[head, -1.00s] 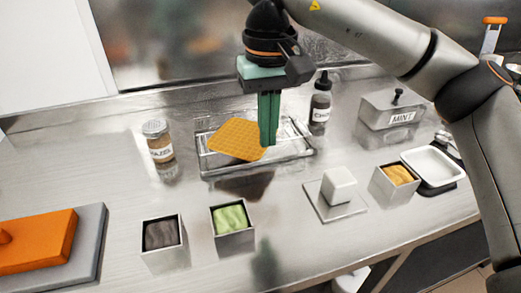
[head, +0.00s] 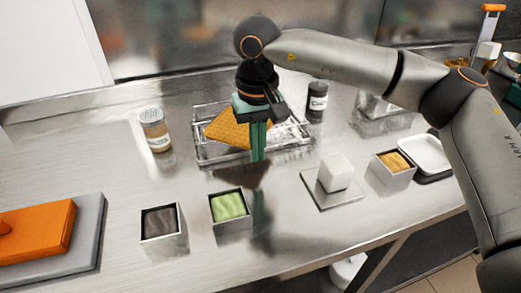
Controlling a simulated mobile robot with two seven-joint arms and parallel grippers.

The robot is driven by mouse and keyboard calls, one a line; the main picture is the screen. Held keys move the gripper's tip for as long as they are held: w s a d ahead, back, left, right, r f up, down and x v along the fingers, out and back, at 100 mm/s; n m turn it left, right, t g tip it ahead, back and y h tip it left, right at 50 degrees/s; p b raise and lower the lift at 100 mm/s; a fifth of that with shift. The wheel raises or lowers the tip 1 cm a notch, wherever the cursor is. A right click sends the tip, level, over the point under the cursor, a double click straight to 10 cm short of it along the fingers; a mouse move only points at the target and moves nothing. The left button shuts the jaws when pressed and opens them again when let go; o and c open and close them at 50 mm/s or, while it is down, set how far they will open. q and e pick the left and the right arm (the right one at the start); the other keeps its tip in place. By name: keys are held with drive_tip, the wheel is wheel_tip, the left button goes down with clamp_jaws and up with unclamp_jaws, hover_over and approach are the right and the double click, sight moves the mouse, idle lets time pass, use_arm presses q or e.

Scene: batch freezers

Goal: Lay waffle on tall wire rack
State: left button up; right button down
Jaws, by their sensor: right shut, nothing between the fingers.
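The waffle (head: 228,131) is a golden, gridded piece lying on the tall wire rack (head: 203,158) at the back middle of the counter. The waffle looks tilted rather than square to the rack, and its right part is hidden behind my right gripper. My right gripper (head: 258,158) points down with green fingers, shut and empty, in front of the waffle and the rack's front edge. I cannot tell whether the fingers touch the waffle. My left gripper is not in view.
A spice jar (head: 155,131) stands left of the rack, a dark bottle (head: 317,102) right of it. In front are tubs of dark (head: 160,223) and green (head: 229,206) contents. A white block (head: 335,172) on a plate, a yellow-filled tub (head: 393,165) and a white tray (head: 426,153) stand right.

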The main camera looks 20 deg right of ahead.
sight(240, 126)
idle(0.3)
drive_tip(key=shift+w+r+p, duration=0.1)
drive_tip(key=shift+w+p, duration=0.25)
drive_tip(key=shift+w, duration=0.85)
drive_tip(key=shift+s, duration=0.1)
